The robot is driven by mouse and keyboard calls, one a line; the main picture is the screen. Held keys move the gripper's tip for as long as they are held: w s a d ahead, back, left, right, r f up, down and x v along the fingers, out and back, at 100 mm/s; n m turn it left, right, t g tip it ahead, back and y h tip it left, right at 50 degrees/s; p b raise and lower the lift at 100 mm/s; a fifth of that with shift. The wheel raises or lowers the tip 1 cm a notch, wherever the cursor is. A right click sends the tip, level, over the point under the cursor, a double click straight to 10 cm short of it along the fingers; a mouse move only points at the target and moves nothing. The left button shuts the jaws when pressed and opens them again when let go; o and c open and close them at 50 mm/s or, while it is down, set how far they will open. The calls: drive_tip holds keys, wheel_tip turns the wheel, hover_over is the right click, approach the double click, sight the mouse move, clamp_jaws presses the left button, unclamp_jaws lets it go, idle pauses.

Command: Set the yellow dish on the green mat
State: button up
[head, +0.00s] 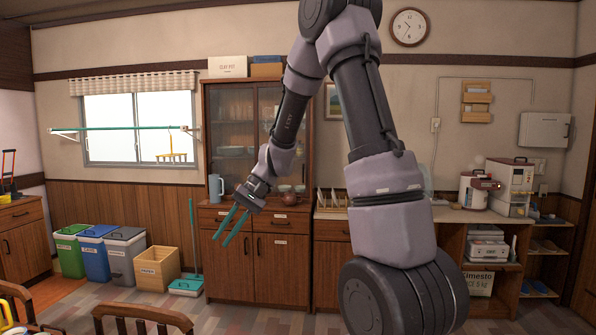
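My gripper (221,241) hangs in the air at the centre left, in front of the wooden cabinet. Its two teal fingers point down and left, with a gap between them and nothing seen in it. I cannot make out the yellow dish or the green mat in this view. My arm covers part of the counter and wall in the middle.
A tall glass-door cabinet (232,115) stands at the back, with a blue jug (216,188) on its ledge. A counter rack (330,199) is to its right. Bins (123,255) stand at left. Chair backs (140,316) edge the bottom left.

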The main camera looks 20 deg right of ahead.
drive_tip(key=s+d+r+t+h, duration=0.3)
drive_tip(key=s+d+r, duration=0.3)
drive_tip(key=s+r, duration=0.2)
drive_tip(key=s+d+r+m+t+h, duration=0.1)
drive_tip(key=s+d+r+t+h, duration=0.2)
drive_tip(key=s+r, duration=0.6)
drive_tip(key=d+r+t, duration=0.1)
drive_tip(key=d+t, duration=0.1)
drive_tip(key=d, duration=0.1)
